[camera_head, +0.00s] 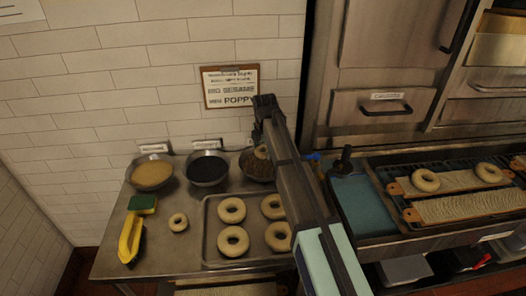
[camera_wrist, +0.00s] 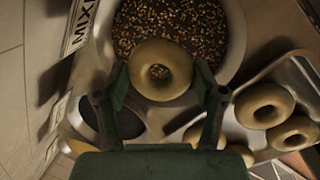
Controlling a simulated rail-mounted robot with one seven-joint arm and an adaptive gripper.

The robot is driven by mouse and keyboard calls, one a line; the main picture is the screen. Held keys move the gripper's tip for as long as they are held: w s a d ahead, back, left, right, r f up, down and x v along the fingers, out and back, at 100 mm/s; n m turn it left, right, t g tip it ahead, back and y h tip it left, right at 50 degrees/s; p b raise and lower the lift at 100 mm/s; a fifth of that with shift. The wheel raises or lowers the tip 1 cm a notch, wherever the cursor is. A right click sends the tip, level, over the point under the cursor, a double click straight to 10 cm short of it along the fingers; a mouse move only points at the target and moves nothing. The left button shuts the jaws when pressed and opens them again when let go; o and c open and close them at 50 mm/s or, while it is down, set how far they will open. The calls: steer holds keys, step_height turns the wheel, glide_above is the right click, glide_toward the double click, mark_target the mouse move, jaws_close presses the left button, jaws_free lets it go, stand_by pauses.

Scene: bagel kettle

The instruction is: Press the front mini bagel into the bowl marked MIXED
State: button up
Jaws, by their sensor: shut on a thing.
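My gripper (camera_wrist: 160,82) is shut on a pale bagel (camera_wrist: 160,52), with one finger on each side of it. The bagel is over the bowl marked MIXED (camera_wrist: 236,38), which holds a dark mix of seeds; I cannot tell whether it touches the seeds. In the head view my arm partly hides the bowl (camera_head: 246,171) and the held bagel (camera_head: 261,152). Another mini bagel (camera_head: 178,222) lies on the steel counter, left of the tray.
Bowls of pale seeds (camera_head: 152,174) and dark seeds (camera_head: 207,170) stand to the left. A tray (camera_head: 208,232) with several larger bagels lies in front. A yellow-handled brush (camera_head: 130,238) and green sponge (camera_head: 142,204) are at the counter's left. Boards with bagels (camera_head: 470,207) are at right.

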step_height(320, 180, up, 4)
steer(key=shift+r+p, duration=0.2)
steer(key=shift+p, duration=0.8)
